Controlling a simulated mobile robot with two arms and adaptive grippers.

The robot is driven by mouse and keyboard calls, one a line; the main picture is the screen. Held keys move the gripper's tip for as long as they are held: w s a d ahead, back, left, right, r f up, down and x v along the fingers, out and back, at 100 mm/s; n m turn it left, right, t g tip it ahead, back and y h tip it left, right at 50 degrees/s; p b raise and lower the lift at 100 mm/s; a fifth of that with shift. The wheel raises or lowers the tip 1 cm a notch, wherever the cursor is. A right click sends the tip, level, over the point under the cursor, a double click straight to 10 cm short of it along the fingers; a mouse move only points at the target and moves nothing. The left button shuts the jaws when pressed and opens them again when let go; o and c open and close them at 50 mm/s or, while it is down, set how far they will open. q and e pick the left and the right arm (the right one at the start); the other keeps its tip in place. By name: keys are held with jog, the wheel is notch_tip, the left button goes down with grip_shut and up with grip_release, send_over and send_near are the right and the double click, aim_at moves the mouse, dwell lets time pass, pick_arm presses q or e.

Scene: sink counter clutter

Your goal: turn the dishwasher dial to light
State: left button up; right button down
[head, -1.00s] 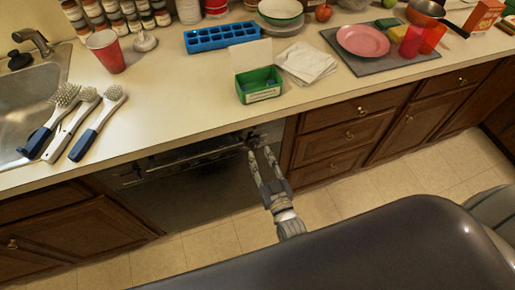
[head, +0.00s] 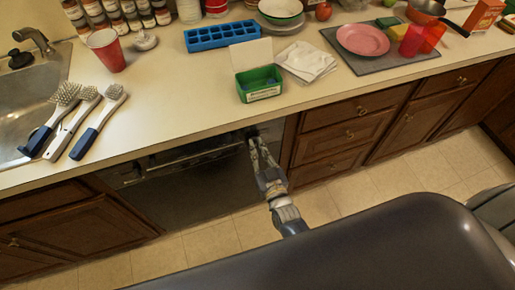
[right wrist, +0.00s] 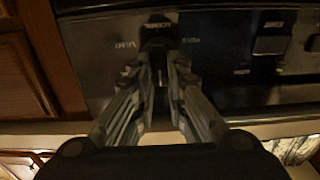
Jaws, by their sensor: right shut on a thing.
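The dishwasher (head: 195,185) has a dark front set under the counter, with its control panel along the top. Its dial (right wrist: 159,65) is a dark knob on the panel in the right wrist view, with small labels around it, seen upside down. My right gripper (head: 253,138) reaches the panel's right end; in the right wrist view its fingers (right wrist: 160,62) are shut on the dial, one on each side. The fingers hide part of the dial, and its pointing direction is hard to tell. My left gripper is not in view.
A dark button (right wrist: 270,46) sits beside the dial on the panel. Wooden drawers (head: 345,135) adjoin the dishwasher. The counter above holds a green box (head: 259,84), brushes (head: 98,122), a red cup (head: 106,50) and a pink plate (head: 362,40). The floor in front is clear.

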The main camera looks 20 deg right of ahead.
jog(key=shift+m, duration=0.3)
jog(key=m, duration=0.3)
jog(key=shift+d, duration=0.2)
jog(key=m, duration=0.2)
jog(key=shift+d+f+m+b, duration=0.1)
jog(key=shift+m+b, duration=0.2)
jog(key=shift+b, duration=0.1)
jog(key=m+b, duration=0.2)
jog(key=m, duration=0.3)
jog(key=f+m+b, duration=0.1)
jog(key=m+b, duration=0.2)
jog(key=m, duration=0.3)
jog(key=m+b, duration=0.2)
jog(key=m, duration=0.4)
jog(key=shift+d+f+b, duration=0.2)
jog(key=shift+f+b, duration=0.1)
jog(key=shift+m, duration=0.4)
jog(key=c, duration=1.6)
grip_release()
